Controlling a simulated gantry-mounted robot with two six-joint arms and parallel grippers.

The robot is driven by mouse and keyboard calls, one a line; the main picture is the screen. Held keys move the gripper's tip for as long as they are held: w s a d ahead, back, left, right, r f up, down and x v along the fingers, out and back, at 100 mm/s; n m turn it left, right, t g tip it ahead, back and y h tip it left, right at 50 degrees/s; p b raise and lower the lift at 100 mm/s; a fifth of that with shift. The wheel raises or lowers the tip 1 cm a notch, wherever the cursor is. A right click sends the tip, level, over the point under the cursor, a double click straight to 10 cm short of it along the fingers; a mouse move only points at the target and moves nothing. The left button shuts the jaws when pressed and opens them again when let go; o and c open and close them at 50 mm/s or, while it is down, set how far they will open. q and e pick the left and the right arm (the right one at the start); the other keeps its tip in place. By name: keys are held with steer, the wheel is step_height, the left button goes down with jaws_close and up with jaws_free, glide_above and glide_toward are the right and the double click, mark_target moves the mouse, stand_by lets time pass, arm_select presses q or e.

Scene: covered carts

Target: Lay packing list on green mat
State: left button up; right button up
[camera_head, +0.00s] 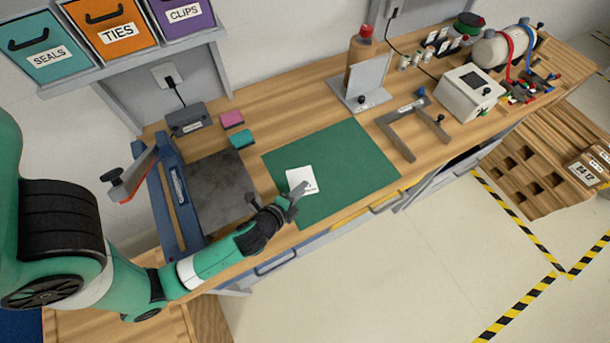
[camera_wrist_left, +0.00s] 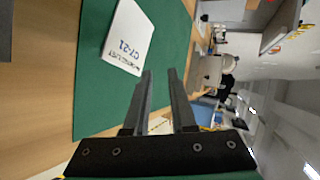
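The packing list (camera_head: 300,180), a white sheet printed "C7-21", lies on the green mat (camera_head: 345,160), near its left front part. In the left wrist view the list (camera_wrist_left: 128,38) lies flat on the mat (camera_wrist_left: 92,95), beyond and left of the fingertips. My left gripper (camera_head: 277,195) is over the mat's front left edge, with one finger overlapping the list's corner in the head view. In the left wrist view my left gripper (camera_wrist_left: 160,72) has its fingers apart with nothing between them. My right gripper is not in view.
A dark metal plate (camera_head: 220,190) and a blue guillotine-like frame (camera_head: 170,195) stand left of the mat. Pink (camera_head: 232,119) and teal (camera_head: 242,139) blocks lie behind it. A grey U-shaped bracket (camera_head: 405,135) and a white box (camera_head: 468,93) stand to the right. The mat's right half is clear.

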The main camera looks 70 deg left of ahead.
arm_select(q)
steer(key=shift+r, duration=0.1)
step_height(320, 180, up, 7)
steer(key=s+d+p, duration=0.1)
steer(key=s+p, duration=0.1)
steer(key=p, duration=0.5)
steer(key=shift+d+r, duration=0.15)
steer(key=shift+d, duration=0.1)
